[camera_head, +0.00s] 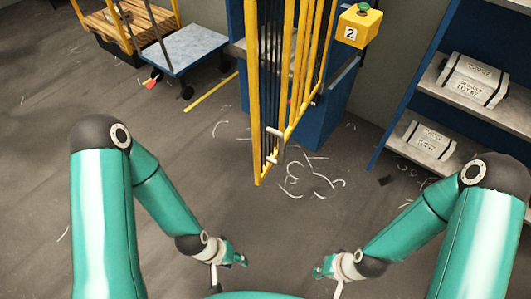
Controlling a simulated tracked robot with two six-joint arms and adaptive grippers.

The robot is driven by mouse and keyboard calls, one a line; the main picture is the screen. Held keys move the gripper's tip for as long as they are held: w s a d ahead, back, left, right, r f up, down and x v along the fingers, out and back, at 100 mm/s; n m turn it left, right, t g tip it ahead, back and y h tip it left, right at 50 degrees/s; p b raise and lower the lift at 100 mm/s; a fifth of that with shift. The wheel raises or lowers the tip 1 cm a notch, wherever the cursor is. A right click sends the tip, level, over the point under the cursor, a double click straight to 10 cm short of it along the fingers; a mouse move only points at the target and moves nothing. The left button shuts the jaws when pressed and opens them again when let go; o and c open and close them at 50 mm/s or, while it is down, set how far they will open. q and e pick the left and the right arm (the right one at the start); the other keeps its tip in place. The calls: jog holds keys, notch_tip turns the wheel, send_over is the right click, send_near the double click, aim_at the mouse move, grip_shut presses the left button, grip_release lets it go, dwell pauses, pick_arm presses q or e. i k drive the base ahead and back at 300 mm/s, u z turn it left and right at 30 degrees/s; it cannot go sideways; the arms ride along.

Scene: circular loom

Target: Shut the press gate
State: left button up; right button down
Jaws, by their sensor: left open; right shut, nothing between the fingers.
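The press gate (258,100) is a yellow frame with dark upright bars. It stands swung out from the blue press body (325,120), with its free edge towards me. A pale handle (275,146) shows low on the gate. My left gripper (240,257) is open and empty, below and slightly left of the gate's lower corner, apart from it. My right gripper (319,268) is shut and empty, below and right of the gate, also apart from it. The upper part of the gate is cut off by the picture's top edge.
A yellow control box (358,25) with a green button and a "2" label is beside the gate. A blue shelf (405,100) with labelled grey boxes stands right. A flat cart (190,48) stands back left. White scraps (312,182) litter the floor; the left floor is mostly clear.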

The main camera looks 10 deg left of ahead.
aim_at(307, 9)
jog(key=z, duration=0.2)
jog(key=k, duration=0.3)
jog(key=z, duration=1.4)
jog(key=k, duration=1.1)
jog(key=u, duration=1.2)
jog(key=i, duration=1.65)
